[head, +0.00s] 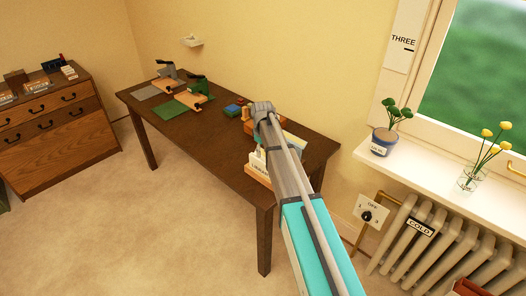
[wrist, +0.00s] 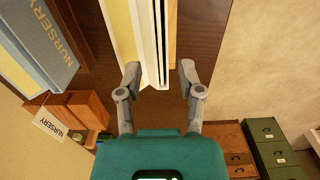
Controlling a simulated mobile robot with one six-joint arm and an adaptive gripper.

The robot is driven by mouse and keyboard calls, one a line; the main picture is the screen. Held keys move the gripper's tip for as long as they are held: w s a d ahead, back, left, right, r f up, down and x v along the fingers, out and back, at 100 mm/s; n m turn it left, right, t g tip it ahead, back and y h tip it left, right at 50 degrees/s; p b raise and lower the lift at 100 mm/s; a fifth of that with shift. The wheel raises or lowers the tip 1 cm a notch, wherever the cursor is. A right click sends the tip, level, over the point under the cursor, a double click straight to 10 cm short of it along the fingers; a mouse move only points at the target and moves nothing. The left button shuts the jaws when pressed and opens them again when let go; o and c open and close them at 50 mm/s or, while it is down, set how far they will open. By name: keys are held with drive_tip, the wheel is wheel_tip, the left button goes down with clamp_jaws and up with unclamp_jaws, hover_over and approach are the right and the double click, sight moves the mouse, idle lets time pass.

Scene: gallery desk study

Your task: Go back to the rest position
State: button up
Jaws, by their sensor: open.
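My gripper (wrist: 159,76) is open in the wrist view, its two grey fingers spread apart. The lower ends of pale upright books or files (wrist: 150,40) show between and beyond the fingertips; I cannot tell how far off they are. Nothing is clamped in the fingers. In the head view my arm reaches over the right part of the dark wooden desk (head: 207,138). The gripper itself is not clear there, hidden by the arm's far end.
A holder with a white label (head: 259,170) is partly behind my arm at the desk's near edge. A blue NURSERY book (wrist: 45,45) lies left in the wrist view. The windowsill (head: 428,172) with a potted plant (head: 384,140) and the radiator (head: 440,245) are right. Open carpet lies left.

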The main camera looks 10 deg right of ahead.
idle(0.4)
drive_tip(key=s+m, duration=0.7)
drive_tip(key=s, duration=2.2)
drive_tip(key=shift+s+d, duration=0.15)
drive_tip(key=shift+s, duration=0.1)
